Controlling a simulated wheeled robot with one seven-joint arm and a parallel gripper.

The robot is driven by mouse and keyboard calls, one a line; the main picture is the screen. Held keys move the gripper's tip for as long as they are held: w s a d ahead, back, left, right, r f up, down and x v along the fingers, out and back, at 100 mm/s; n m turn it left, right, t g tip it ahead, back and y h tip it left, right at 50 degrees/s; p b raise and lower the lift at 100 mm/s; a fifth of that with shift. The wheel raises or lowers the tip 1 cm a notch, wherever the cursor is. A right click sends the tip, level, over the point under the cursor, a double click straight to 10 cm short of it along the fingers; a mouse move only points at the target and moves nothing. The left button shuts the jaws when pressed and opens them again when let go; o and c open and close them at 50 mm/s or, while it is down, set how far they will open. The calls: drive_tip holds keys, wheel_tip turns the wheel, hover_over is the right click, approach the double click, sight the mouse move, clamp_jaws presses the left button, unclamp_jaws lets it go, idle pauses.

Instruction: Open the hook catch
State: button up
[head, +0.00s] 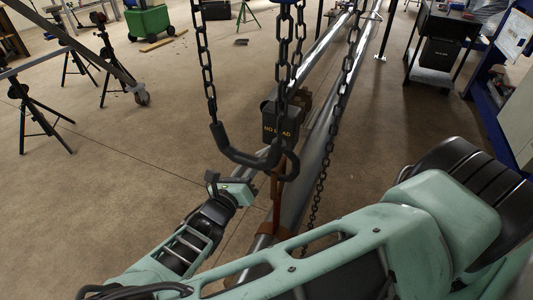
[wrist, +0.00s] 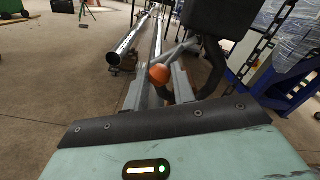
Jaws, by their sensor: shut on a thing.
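The black hook (head: 240,157) hangs under a dark block with yellow lettering (head: 281,122) in the head view. In the wrist view the dark hook (wrist: 214,68) curves down at the right, below the block (wrist: 218,18). The hook catch shows there as a thin grey lever ending in an orange knob (wrist: 159,73). My gripper (wrist: 165,80) is shut on the knob, one finger on each side. In the head view my gripper (head: 258,177) reaches in from the lower left beside the hook. The catch is hidden there, and I cannot tell how far it stands open.
Black chains (head: 205,70) hang around the hook. Long metal pipes (head: 325,120) run behind it, and also show in the wrist view (wrist: 128,42). Tripods (head: 40,110) stand at left, a dark cart (head: 440,45) at right.

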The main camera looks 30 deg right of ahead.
drive_tip(key=shift+w+a+r+m, duration=0.1)
drive_tip(key=shift+w+r+m, duration=0.2)
drive_tip(key=shift+m, duration=0.4)
drive_tip(key=shift+r, duration=0.1)
drive_tip(key=shift+w+a+r+m+p, duration=0.15)
drive_tip(key=shift+r+m+p, duration=0.4)
drive_tip(key=shift+m, duration=0.7)
drive_tip(key=shift+w+a+r+m+p, duration=0.1)
drive_tip(key=shift+r+m+p, duration=0.4)
drive_tip(key=shift+m, duration=0.75)
drive_tip(key=shift+r, duration=0.1)
